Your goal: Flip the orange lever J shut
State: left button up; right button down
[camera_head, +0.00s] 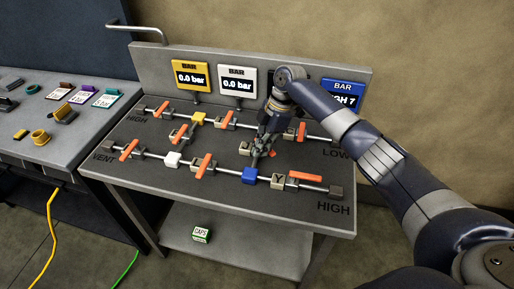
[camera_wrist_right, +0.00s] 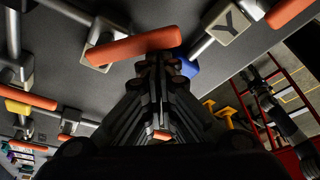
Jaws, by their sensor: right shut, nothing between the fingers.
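My right gripper (camera_head: 258,154) is shut and empty, reaching down over the middle right of the grey bench panel. In the right wrist view its fingertips (camera_wrist_right: 160,62) are close to an orange lever (camera_wrist_right: 128,47) on a pale block. In the head view that block (camera_head: 245,148) is partly hidden by the gripper, and I cannot read its letter, so I cannot confirm it is J. I cannot tell whether the fingertips touch the lever. My left gripper is not in view.
A blue block (camera_head: 249,175) and a block marked Y (camera_head: 277,181) with an orange lever sit on the front pipe. Several other orange levers line the pipes. Gauges, including a yellow one (camera_head: 191,76), stand behind. A side bench (camera_head: 75,133) is at left.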

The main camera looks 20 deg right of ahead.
jog(key=shift+s+d, duration=0.1)
jog(key=shift+d, duration=0.75)
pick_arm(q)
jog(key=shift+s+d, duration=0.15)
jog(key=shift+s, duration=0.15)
pick_arm(e)
jog(key=shift+w+d, duration=0.2)
jog(key=shift+d, duration=0.4)
jog(key=shift+w+d, duration=0.2)
jog(key=shift+d, duration=0.4)
jog(key=shift+d, duration=0.1)
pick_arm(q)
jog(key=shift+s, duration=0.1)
